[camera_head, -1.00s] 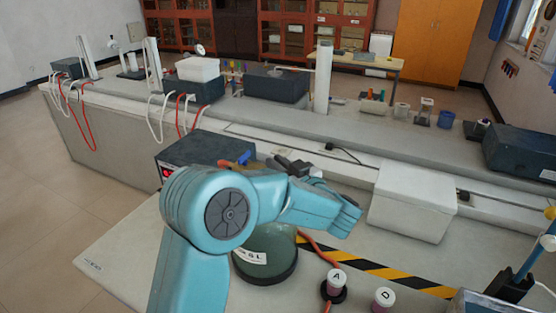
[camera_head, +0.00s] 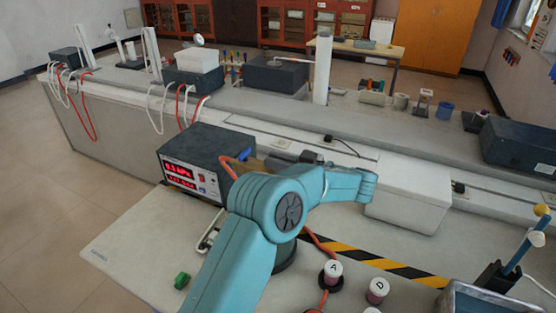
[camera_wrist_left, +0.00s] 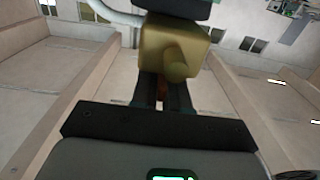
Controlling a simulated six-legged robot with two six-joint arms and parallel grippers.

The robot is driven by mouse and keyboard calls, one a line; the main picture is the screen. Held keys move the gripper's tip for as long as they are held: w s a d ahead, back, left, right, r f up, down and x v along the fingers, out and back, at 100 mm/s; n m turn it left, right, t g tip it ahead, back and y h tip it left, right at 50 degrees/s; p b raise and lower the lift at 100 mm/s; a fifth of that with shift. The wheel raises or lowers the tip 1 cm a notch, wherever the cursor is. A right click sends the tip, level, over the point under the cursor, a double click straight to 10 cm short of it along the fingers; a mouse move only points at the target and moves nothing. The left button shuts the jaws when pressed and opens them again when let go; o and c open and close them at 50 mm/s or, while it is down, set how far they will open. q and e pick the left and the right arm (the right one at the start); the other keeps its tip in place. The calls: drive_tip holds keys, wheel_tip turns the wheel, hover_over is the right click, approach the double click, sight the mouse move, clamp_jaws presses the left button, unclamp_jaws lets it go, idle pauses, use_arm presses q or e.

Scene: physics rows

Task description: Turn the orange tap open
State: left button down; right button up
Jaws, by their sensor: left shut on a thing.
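A brass valve block (camera_wrist_left: 175,50) with a round boss fills the upper middle of the left wrist view. My left gripper (camera_wrist_left: 162,88) reaches up to it from below. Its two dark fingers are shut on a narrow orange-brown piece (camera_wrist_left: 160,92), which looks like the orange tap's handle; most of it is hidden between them. The dark gripper (camera_head: 300,160) is mostly hidden there. My right gripper is out of view.
A dark box with a red display (camera_head: 190,165) stands left of the arm. A white box (camera_head: 408,203) is at right. Two labelled bottles, A (camera_head: 333,270) and D (camera_head: 377,290), stand in front.

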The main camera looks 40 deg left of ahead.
use_arm(q)
drive_tip(key=shift+r, duration=0.1)
drive_tip(key=c, duration=1.2)
unclamp_jaws()
drive_tip(key=shift+a, duration=0.1)
